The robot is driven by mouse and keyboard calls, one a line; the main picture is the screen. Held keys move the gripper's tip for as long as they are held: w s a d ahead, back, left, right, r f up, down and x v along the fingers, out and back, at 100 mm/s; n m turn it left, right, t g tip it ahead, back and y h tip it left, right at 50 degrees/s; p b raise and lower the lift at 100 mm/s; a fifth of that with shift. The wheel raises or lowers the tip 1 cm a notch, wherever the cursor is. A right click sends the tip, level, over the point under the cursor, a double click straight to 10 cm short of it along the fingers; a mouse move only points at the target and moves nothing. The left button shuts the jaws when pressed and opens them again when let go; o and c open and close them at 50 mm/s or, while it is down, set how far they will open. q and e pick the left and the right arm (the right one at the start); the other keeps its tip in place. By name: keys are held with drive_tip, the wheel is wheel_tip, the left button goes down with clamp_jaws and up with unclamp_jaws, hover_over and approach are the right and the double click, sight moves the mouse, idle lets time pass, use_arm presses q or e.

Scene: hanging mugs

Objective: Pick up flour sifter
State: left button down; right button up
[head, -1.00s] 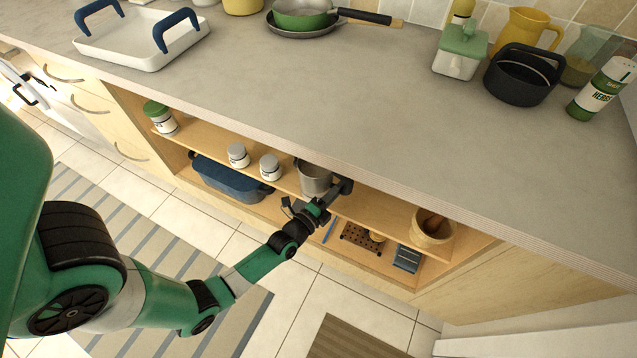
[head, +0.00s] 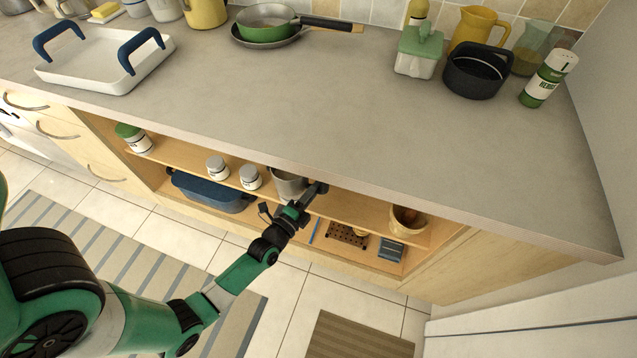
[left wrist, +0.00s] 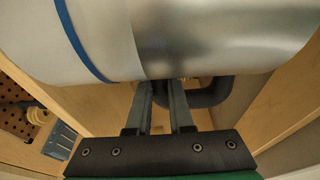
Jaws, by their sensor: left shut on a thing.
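The flour sifter is a grey metal cylinder (head: 287,184) on the upper shelf of the open cabinet under the counter. In the left wrist view its shiny body (left wrist: 200,38) fills the top, with a blue line around it and a dark curved handle (left wrist: 212,95) below. My left gripper (head: 305,197) reaches into the shelf at the sifter's right side. In the left wrist view my left gripper's fingers (left wrist: 162,92) are close together at the handle, shut on the sifter there. The exact grip is partly hidden. My right gripper is not in view.
Two small white jars (head: 250,177) stand left of the sifter, and a wooden bowl (head: 408,219) stands to the right. A blue dish (head: 212,192) and a perforated brown rack (head: 346,236) are on the lower level. The countertop edge (head: 330,196) overhangs the shelf closely.

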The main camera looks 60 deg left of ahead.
use_arm(q)
drive_tip(key=p+v, duration=0.3)
drive_tip(key=v, duration=1.3)
drive_tip(key=shift+s, duration=0.2)
drive_tip(key=shift+d, duration=0.1)
